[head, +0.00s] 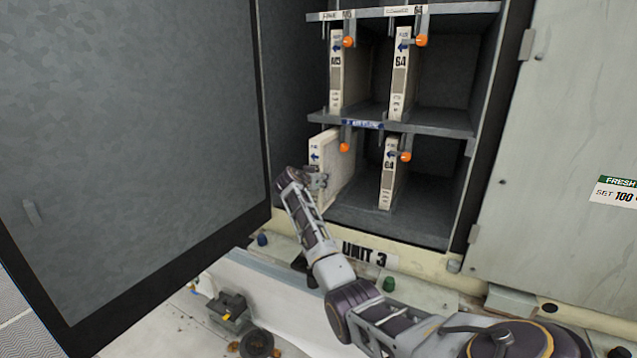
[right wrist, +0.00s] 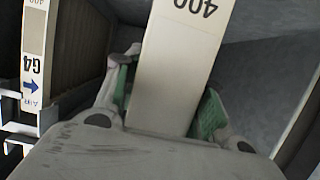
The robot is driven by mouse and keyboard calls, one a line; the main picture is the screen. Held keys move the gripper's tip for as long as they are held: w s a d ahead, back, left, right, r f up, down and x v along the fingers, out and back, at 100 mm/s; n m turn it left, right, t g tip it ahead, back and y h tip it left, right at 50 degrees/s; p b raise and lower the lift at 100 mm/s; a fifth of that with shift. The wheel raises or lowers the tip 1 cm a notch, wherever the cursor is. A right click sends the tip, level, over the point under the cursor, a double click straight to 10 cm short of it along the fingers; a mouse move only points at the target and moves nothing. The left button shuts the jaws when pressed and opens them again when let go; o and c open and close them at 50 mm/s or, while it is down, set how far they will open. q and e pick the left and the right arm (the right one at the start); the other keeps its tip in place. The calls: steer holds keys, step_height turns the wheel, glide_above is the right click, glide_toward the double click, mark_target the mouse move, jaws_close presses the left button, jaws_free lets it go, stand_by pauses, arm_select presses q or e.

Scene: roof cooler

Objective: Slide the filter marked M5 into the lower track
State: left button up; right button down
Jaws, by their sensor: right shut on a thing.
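My right gripper (head: 316,181) is shut on the edge of a white framed filter (head: 338,163) at the lower left bay of the open cabinet. That filter sits askew, its front edge to the left and its pleated face showing. Its grade letters are not readable; a blue arrow shows near its top. In the right wrist view, the gripper's green-padded fingers (right wrist: 166,105) hold both sides of the filter's edge (right wrist: 183,60), printed "400". A filter that appears marked M5 (head: 336,75) stands upright in the upper left bay. My left gripper is not in view.
A G4 filter (head: 388,175) stands in the lower right bay, another G4 (head: 400,75) in the upper right. Orange-knobbed latches (head: 344,147) hang at the shelf edges. The open door (head: 140,130) fills the left.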

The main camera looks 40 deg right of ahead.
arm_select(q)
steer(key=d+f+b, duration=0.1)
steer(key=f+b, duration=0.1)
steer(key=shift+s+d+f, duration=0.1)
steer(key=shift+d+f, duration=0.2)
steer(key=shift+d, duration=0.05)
arm_select(e)
steer(key=d, duration=0.1)
steer(key=w+d, duration=0.1)
steer(key=d, duration=0.1)
steer(key=w+d, duration=0.1)
steer(key=d, duration=0.1)
stand_by(0.4)
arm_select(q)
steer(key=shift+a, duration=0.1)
